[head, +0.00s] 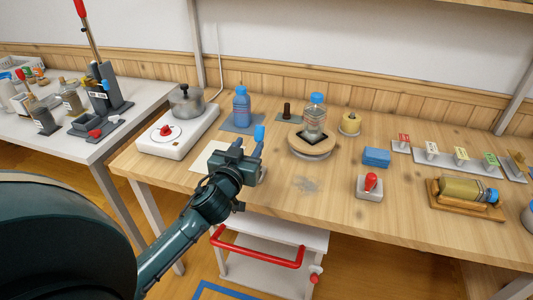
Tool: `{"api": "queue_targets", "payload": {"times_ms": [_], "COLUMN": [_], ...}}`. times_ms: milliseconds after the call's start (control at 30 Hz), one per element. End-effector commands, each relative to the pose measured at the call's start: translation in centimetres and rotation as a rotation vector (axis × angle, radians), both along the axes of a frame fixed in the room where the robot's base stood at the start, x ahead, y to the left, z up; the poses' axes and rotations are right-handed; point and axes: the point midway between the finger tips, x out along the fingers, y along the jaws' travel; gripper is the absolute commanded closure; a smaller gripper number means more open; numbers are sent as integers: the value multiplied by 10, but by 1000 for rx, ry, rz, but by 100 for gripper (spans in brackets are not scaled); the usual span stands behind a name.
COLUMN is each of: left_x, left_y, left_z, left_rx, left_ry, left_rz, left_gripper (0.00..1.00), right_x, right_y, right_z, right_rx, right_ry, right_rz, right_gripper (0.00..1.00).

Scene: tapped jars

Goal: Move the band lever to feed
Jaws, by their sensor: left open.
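No lever here bears a readable "band" or "feed" label, so I cannot tell which is the band lever. One candidate is a red-knobbed lever (371,182) standing on a small grey block at the front middle of the wooden table. Another is a tall lever with a red grip (81,9) on a dark stand on the left grey table. My left gripper (250,141) is open over the front left of the wooden table, left of the red-knobbed lever and apart from it. It seems empty. My right gripper is not in view.
A hot plate (158,143) with a pot, a blue bottle (241,105) and a jar on a round wooden stand (311,147) are behind. A blue block (376,156), labelled tags (432,148) and a cradled jar (462,189) stand right.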

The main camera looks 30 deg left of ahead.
Motion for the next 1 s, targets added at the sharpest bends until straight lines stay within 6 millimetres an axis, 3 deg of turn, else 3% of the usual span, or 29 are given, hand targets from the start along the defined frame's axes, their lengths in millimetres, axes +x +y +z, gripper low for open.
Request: {"api": "queue_targets", "payload": {"times_ms": [367, 1000], "left_x": [13, 61], "left_y": [4, 16], "left_z": [1, -2], "left_rx": [0, 1], "left_ry": [-5, -4], "left_rz": [2, 2], "left_gripper": [60, 60], "right_x": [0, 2], "right_y": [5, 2], "right_z": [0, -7], "right_rx": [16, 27], "right_ry": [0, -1], "right_rz": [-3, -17], "right_gripper": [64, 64]}}
